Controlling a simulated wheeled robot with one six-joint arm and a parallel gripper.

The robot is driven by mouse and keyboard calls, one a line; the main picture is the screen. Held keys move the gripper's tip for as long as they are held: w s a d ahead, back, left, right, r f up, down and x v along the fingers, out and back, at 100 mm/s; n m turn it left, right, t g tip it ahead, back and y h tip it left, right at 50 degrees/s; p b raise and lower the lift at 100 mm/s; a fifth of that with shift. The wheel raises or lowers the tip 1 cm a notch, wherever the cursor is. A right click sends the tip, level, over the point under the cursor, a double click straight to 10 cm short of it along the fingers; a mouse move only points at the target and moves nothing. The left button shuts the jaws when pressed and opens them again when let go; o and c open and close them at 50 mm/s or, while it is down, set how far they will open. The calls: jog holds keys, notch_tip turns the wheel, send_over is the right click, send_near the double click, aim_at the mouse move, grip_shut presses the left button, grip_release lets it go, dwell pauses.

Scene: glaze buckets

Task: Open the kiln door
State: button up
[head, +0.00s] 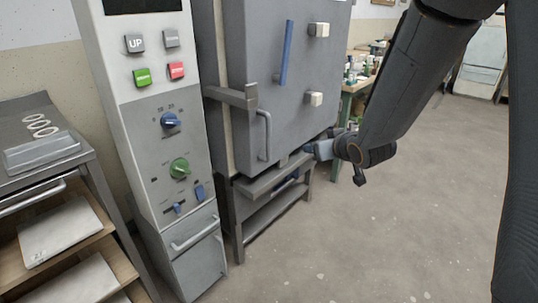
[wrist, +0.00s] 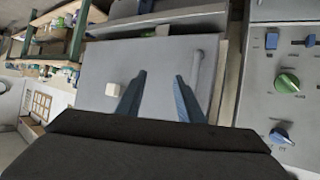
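The kiln door (head: 275,85) is a grey panel that looks closed against the kiln body. Its upright metal handle (head: 264,138) is near the lower left edge, under a grey latch bar (head: 236,96). My gripper (head: 308,148) is by the door's lower right corner, partly hidden by my arm. In the wrist view my gripper (wrist: 160,75) is open, with two blue fingers apart and nothing between them. The door (wrist: 150,60) lies beyond the fingers there, and the handle (wrist: 196,75) shows beside the right finger, not between the fingers.
A control panel (head: 165,150) with knobs stands left of the kiln. A shelf rack (head: 60,195) is farther left. A blue bar (head: 286,52) and pale blocks (head: 318,30) stick out from the door. Open floor (head: 400,230) lies to the right.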

aim_at(270, 140)
jog(key=shift+w+a+f+n+t+y+b, duration=0.35)
jog(key=shift+w+a+f+n+y+b, duration=0.3)
jog(key=shift+w+a+y+b, duration=1.2)
jog(key=shift+w+a+f+n+t+y+b, duration=0.3)
jog(key=shift+w+a+f+n+y+b, duration=0.65)
jog(key=shift+w+a, duration=1.75)
jog(key=shift+w+a+f+n+t+y+b, duration=0.3)
jog(key=shift+w+a+y+b, duration=1.2)
jog(key=shift+a, duration=1.6)
jog(key=shift+s+f+h, duration=0.15)
jog(key=shift+s+h, duration=0.05)
jog(key=shift+h, duration=0.2)
grip_shut()
